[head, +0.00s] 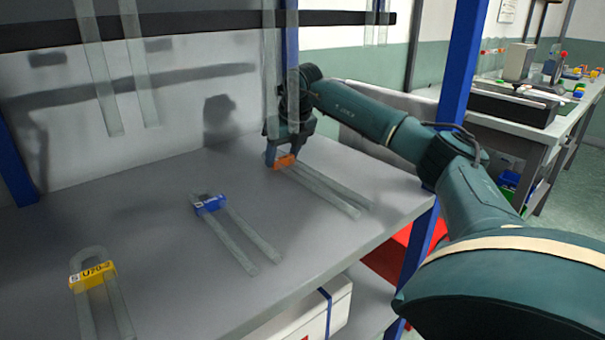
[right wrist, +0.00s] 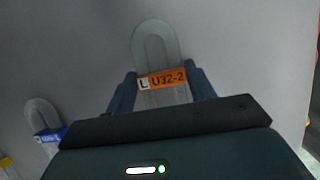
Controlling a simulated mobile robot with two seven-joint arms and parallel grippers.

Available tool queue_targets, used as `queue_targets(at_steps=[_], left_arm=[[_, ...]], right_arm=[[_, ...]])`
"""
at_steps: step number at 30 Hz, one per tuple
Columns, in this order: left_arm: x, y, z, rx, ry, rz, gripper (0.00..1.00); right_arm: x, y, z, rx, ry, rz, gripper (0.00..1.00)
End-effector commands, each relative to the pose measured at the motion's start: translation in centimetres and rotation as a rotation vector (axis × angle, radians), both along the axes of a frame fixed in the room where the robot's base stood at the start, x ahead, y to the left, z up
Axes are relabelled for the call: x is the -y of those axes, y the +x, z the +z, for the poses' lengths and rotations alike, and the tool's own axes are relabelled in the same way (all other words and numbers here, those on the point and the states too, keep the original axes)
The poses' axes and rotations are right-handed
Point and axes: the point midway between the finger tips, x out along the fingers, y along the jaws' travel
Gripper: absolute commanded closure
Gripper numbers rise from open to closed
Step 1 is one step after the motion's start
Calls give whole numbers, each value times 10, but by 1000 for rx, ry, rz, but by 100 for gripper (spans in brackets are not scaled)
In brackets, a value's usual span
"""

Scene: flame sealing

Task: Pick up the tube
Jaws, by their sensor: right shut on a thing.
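A clear U-shaped tube (head: 325,188) with an orange label lies on the grey shelf, its two legs pointing to the lower right in the head view. My right gripper (head: 284,160) is shut on this tube at its orange label. In the right wrist view the label (right wrist: 161,80) reads "L U32-2" and sits between the two fingers, with the rounded bend (right wrist: 155,42) beyond them. I cannot tell whether the tube is lifted off the shelf. My left gripper is not in view.
A blue-labelled tube (head: 238,233) and a yellow-labelled tube (head: 92,285) lie on the grey shelf (head: 170,270) to the left. Clear tubes (head: 98,80) hang from a black rail (head: 190,25) above. Blue posts (head: 462,75) stand at the shelf's sides.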

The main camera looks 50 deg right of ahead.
Motion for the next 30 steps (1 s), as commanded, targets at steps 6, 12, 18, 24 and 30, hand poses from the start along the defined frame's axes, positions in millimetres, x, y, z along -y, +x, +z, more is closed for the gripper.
queue_targets(at_steps=[6, 12, 18, 24, 30], left_arm=[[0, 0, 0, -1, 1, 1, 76], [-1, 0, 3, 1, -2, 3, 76], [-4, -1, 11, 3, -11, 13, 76], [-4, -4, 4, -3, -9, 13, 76], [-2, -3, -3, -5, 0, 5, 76]], right_arm=[[0, 0, 1, 1, 0, 0, 70], [0, 0, 10, 2, 0, -1, 70], [0, 1, 38, 5, 2, 0, 70], [-2, -37, 34, 0, -4, -2, 70], [-8, -93, 33, -2, -5, -4, 70]])
